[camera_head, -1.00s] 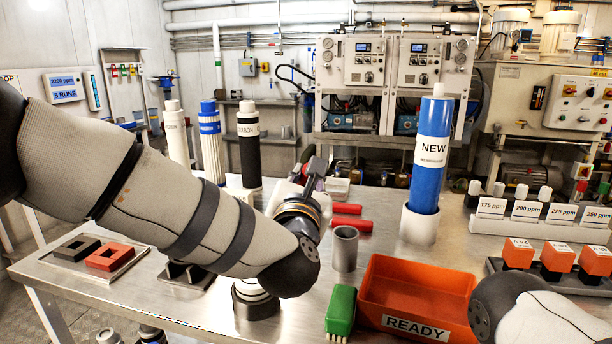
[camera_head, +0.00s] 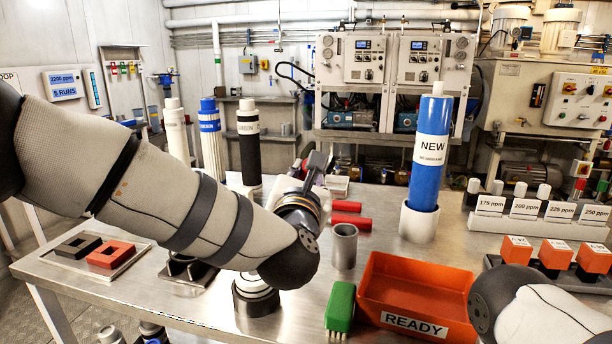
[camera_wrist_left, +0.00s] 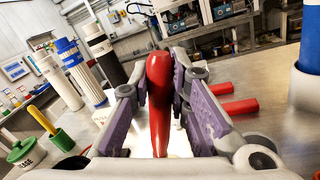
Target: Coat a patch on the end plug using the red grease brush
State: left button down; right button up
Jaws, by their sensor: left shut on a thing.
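My left gripper (camera_wrist_left: 160,95) is shut on a red, rounded handle (camera_wrist_left: 158,75), which I take to be the red grease brush. The bristles do not show in the left wrist view. In the head view the left gripper (camera_head: 314,168) is above the table, and the arm hides most of it and the brush. A round dark and pale metal piece (camera_head: 254,300) stands on the table, partly behind my left arm; I cannot tell if it is the end plug. A green lidded grease jar (camera_wrist_left: 28,152) shows at the lower left of the wrist view. My right gripper is out of view.
Near the arm are two red bars (camera_head: 350,222), a grey cup (camera_head: 344,246), a green brush (camera_head: 340,308) and an orange READY tray (camera_head: 372,290). A blue NEW cylinder (camera_head: 429,165) stands in a white holder. Tall filters (camera_head: 249,150) stand behind the arm.

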pick_arm(q)
notch_tip(320, 180, up, 6)
jog(key=shift+s+r+p, duration=0.1)
jog(key=shift+r+p, duration=0.05)
jog(key=shift+p, duration=0.6)
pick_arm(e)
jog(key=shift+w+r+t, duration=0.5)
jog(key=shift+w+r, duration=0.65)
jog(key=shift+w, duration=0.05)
pick_arm(q)
jog(key=shift+f, duration=0.2)
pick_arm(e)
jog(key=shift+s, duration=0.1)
